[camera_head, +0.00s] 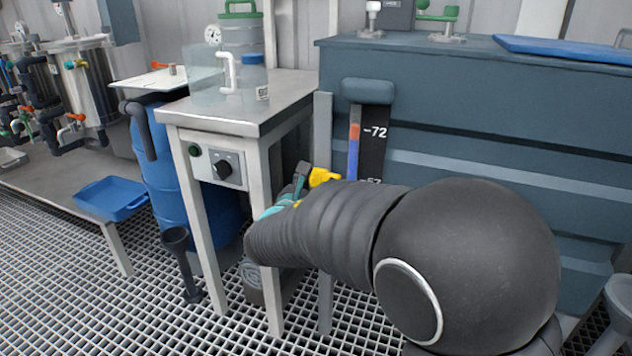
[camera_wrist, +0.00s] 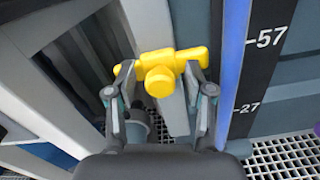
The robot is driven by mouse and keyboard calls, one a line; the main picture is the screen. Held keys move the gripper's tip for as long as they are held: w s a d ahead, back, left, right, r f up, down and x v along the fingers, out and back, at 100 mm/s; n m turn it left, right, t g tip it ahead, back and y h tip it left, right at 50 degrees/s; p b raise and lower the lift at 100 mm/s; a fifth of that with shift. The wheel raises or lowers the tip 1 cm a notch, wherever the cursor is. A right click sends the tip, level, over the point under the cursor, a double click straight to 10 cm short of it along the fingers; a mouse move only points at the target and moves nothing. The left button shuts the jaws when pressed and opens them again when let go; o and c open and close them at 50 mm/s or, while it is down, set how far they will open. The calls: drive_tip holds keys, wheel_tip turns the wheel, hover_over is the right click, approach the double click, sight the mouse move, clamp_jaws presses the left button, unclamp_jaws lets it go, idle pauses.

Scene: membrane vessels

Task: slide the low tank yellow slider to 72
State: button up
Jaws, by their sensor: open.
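The yellow slider (camera_wrist: 160,75) has a round knob and a crossbar. In the wrist view it is between the two fingers of my open gripper (camera_wrist: 158,85), with its crossbar reaching past the right fingertip. I cannot tell whether the fingers touch it. In the head view the slider (camera_head: 324,176) shows beside the tank (camera_head: 460,120), just beyond my gripper (camera_head: 298,190), partly hidden by my arm. The dark scale (camera_head: 374,150) shows 72 above the slider. In the wrist view the scale (camera_wrist: 262,65) shows 57 and 27. The slider's exact reading is unclear.
A blue strip with a red part (camera_head: 354,145) runs along the scale, close right of my gripper. A grey table (camera_head: 240,115) with a control box stands left of my gripper. A blue barrel (camera_head: 175,165) and blue tray (camera_head: 110,198) are farther left. Grating covers the floor.

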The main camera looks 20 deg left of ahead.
sight(321, 123)
clamp_jaws()
wheel_tip(321, 123, up, 13)
drive_tip(key=p, duration=0.5)
drive_tip(key=shift+f+p, duration=0.15)
drive_tip(key=shift+p, duration=0.15)
unclamp_jaws()
drive_tip(key=shift+s, duration=0.1)
drive_tip(key=s+a, duration=0.1)
drive_tip(key=s, duration=1)
drive_tip(key=shift+s, duration=0.4)
